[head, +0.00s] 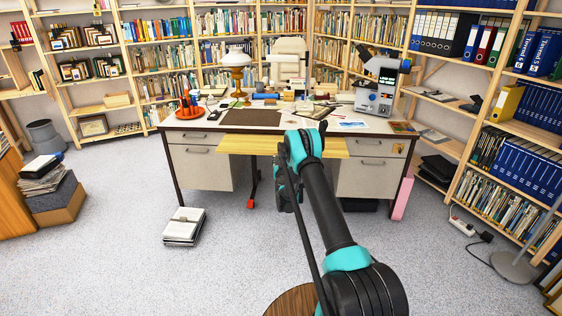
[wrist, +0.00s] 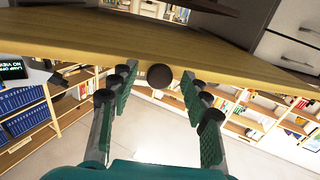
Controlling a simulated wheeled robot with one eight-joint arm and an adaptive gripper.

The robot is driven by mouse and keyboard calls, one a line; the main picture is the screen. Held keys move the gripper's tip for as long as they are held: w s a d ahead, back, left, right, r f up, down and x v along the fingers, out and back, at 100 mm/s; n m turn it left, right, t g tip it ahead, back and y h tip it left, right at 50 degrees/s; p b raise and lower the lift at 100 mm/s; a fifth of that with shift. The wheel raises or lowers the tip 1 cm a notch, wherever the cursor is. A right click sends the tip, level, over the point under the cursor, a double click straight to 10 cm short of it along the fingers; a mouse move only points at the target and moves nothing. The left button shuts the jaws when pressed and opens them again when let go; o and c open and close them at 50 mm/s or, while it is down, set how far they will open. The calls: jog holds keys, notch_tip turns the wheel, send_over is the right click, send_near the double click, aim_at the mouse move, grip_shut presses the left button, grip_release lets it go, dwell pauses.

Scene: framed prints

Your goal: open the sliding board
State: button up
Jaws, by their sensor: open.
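The sliding board (head: 237,145) is a pale yellow wooden panel at the front of the desk, just below the desktop and between the drawer units. In the wrist view the board (wrist: 80,52) spans the picture, with a round dark knob (wrist: 160,77) on its edge. My gripper (wrist: 158,84) is open, with one green-padded finger on each side of the knob. I see gaps between both fingers and the knob. In the head view my own arm hides the board's middle and the knob, and my gripper's fingertips cannot be made out there.
The desk (head: 374,125) bears a lamp (head: 236,70), a grey instrument (head: 378,85), papers and small items. Drawer units (head: 200,166) flank the open knee space. A stack of books (head: 184,226) lies on the floor at left. Bookshelves line the walls. The carpet before the desk is mostly clear.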

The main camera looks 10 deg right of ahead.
jog(key=s, duration=0.7)
jog(key=shift+s+a, duration=0.2)
jog(key=shift+a, duration=0.1)
